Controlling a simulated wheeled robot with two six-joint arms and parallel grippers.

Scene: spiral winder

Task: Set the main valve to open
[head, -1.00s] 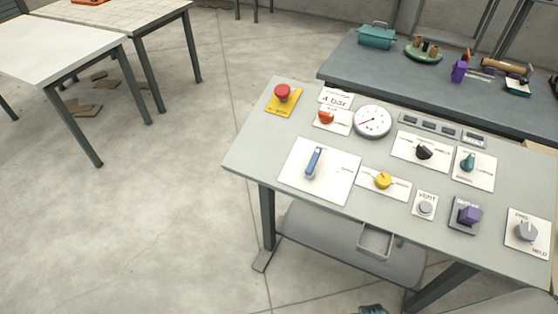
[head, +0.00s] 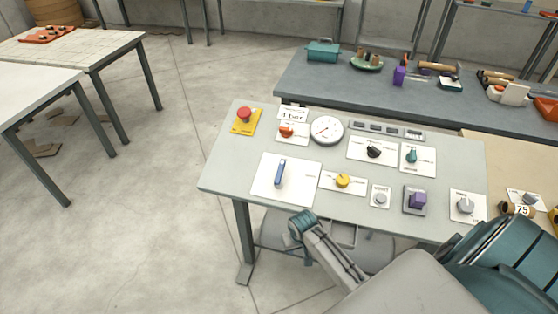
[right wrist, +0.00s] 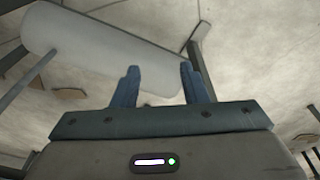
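A blue lever handle (head: 280,173) stands on a white plate (head: 303,190) at the front left of the grey panel table (head: 225,172). The lever points nearly straight away from me, leaning slightly right. The plate's lettering is too small to read, so I cannot confirm it is the main valve. My right gripper (head: 298,222) is in front of the table's near edge, below and right of the lever and apart from it. In the right wrist view its two blue fingers (right wrist: 159,72) are spread with nothing between them. My left gripper is out of view.
Close to the lever are a yellow knob (head: 343,180), a red-orange knob (head: 286,132), a round gauge (head: 326,129) and a red push button (head: 244,114). A purple control (head: 417,201) is farther right. A dark bench (head: 300,83) stands behind.

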